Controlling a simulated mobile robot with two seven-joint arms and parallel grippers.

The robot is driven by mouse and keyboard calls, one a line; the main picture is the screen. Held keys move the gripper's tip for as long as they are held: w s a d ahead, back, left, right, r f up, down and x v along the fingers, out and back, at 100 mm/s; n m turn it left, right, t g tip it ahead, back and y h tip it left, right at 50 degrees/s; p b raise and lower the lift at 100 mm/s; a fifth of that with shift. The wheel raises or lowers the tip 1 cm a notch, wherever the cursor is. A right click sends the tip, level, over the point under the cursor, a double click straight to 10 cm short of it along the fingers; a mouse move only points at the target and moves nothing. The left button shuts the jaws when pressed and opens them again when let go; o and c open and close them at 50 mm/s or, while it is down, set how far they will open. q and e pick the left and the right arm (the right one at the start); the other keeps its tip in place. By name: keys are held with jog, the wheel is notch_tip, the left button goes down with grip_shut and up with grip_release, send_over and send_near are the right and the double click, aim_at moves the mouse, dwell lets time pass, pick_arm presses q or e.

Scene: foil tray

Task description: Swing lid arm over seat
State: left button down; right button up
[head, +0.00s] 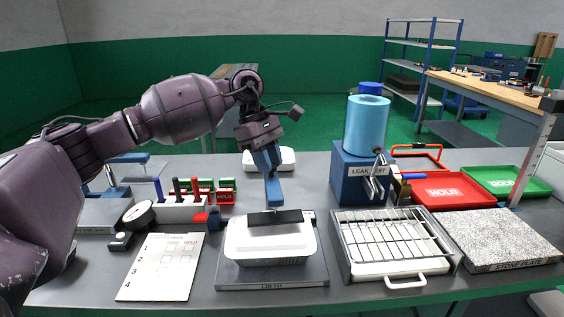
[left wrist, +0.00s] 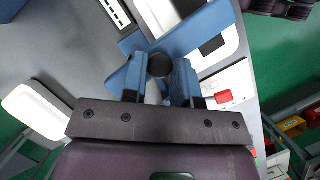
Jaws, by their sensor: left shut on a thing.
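The lid fit station (head: 230,275) is a grey plate at the front middle of the table. A white tray (head: 262,245) sits on it. A blue bar (head: 278,195), which looks like the lid arm, stands over the tray's back edge with a dark block (head: 275,217) at its lower end. My left gripper (head: 266,160) points down at the top of the bar. In the left wrist view, my left gripper's blue fingers (left wrist: 160,80) are closed around a dark round knob (left wrist: 159,65) beside the blue bar (left wrist: 200,32). My right gripper is out of view.
A white lid-like piece (head: 285,155) lies behind the station. A wire rack (head: 392,240) is close on the right, with the blue leak test box (head: 350,175) behind it. A printed card (head: 160,265) and a gauge (head: 138,213) lie to the left.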

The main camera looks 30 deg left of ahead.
pick_arm(q)
jog(key=shift+s+a+m, duration=0.1)
jog(key=shift+a+m, duration=0.1)
jog(key=shift+m, duration=0.3)
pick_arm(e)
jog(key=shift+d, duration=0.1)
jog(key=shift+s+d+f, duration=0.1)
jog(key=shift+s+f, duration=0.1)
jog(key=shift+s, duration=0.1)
pick_arm(q)
jog(key=c, duration=0.9)
grip_release()
jog(key=shift+g, duration=0.3)
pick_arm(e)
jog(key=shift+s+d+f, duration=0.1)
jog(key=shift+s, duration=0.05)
pick_arm(q)
jog(key=shift+r, duration=0.1)
jog(key=s+v, duration=0.1)
jog(key=v, duration=0.9)
jog(key=shift+w+r, duration=0.3)
jog(key=shift+w, duration=0.2)
jog(key=shift+a, duration=0.1)
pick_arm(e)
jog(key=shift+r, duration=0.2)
